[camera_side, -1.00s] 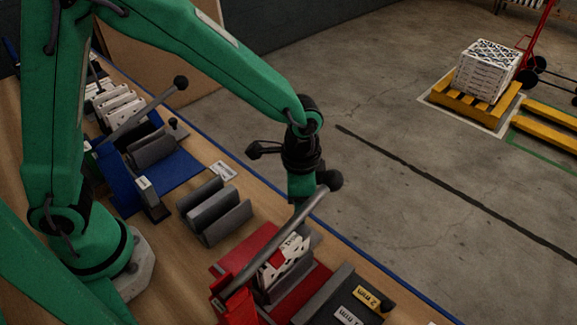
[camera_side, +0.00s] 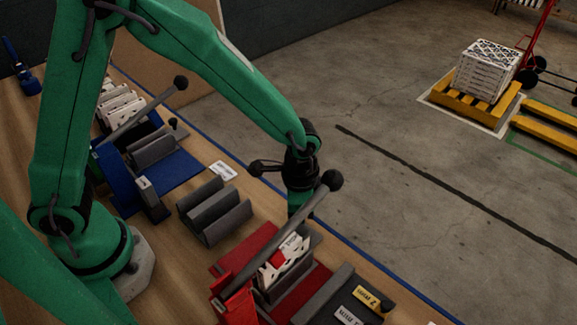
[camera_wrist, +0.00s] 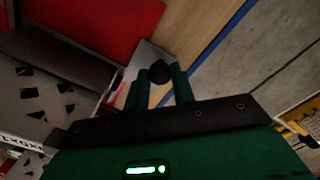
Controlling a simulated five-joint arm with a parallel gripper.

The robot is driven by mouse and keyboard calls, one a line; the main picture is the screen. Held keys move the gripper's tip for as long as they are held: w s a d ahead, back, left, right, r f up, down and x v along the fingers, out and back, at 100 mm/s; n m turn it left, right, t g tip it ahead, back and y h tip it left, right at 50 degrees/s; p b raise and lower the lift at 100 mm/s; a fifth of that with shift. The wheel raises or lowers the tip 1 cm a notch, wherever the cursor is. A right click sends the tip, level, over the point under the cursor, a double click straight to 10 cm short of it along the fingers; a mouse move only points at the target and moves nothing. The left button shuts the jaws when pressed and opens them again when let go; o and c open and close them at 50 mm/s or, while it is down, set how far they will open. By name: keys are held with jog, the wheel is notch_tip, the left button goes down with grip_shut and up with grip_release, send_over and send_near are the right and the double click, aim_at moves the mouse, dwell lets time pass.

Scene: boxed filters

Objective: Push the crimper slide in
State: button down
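The red crimper (camera_side: 240,292) stands at the front of the bench, with white pleated filter pieces (camera_side: 284,262) inside and a long grey lever slanting over it. Its red bed also shows in the wrist view (camera_wrist: 112,25). In the wrist view a round black knob (camera_wrist: 160,71) stands by a grey plate at the crimper's end. My gripper (camera_wrist: 161,82) points down there, its two green fingers apart, one on each side of the knob. I cannot tell whether they touch it. In the side view the lever partly hides my gripper (camera_side: 297,208).
A blue crimper (camera_side: 182,172) with its own lever stands further back. A grey V-shaped rack (camera_side: 215,210) sits between the crimpers. A dark tray with yellow and white labels (camera_side: 366,297) lies right of the red crimper. The blue bench edge runs close behind my gripper.

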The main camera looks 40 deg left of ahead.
jog(key=shift+d, duration=1.45)
jog(key=c, duration=1.2)
grip_release()
jog(key=shift+o, duration=0.2)
jog(key=shift+a, duration=0.2)
